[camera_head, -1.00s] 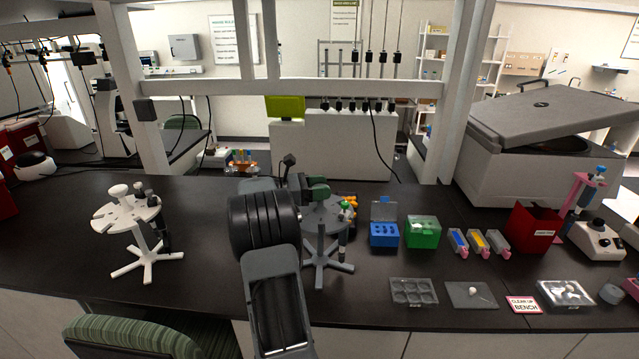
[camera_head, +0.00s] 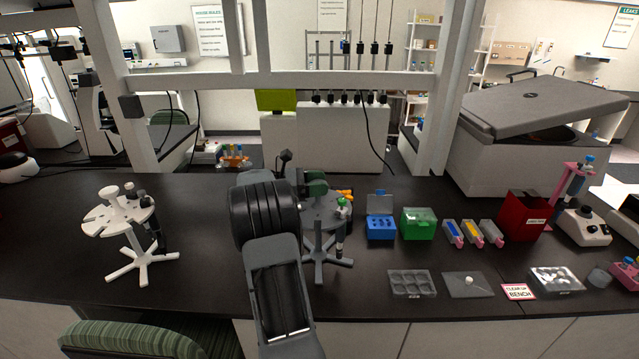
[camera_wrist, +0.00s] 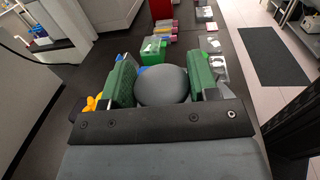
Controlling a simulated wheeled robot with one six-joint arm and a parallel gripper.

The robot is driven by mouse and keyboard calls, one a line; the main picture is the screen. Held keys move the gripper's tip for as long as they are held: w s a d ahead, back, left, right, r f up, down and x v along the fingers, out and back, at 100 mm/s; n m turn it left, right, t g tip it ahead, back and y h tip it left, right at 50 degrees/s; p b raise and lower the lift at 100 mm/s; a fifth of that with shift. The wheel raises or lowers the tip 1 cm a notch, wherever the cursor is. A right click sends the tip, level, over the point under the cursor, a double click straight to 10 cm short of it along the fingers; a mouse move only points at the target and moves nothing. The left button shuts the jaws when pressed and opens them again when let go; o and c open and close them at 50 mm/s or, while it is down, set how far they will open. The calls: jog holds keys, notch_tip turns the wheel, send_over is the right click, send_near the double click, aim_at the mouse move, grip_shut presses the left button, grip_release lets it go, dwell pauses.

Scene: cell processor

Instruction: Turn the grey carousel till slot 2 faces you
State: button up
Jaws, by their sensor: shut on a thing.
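The grey carousel (camera_head: 322,262) stands on the dark bench on a splayed foot, just right of my arm in the head view. Pipettes with a green top (camera_head: 343,204) and an orange part (camera_head: 345,193) hang at its right side. My arm hides its left part. In the wrist view my gripper (camera_wrist: 162,78) has its green-padded fingers on either side of the round grey top knob (camera_wrist: 163,88) and is shut on it. Yellow-orange parts (camera_wrist: 95,102) show beside the left finger. No slot number is readable, so I cannot tell which slot faces me.
A white carousel (camera_head: 128,250) with pipettes stands to the left. A blue box (camera_head: 381,230), a green box (camera_head: 418,224), tilted reservoirs and a red bin (camera_head: 526,217) stand to the right. Trays lie along the front edge. A shelf-frame post (camera_head: 445,110) rises behind.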

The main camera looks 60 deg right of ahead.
jog(key=o, duration=1.3)
jog(key=shift+w+a, duration=0.1)
jog(key=shift+w, duration=0.05)
jog(key=b+v, duration=0.2)
jog(key=v, duration=1.1)
jog(key=shift+w+a, duration=0.25)
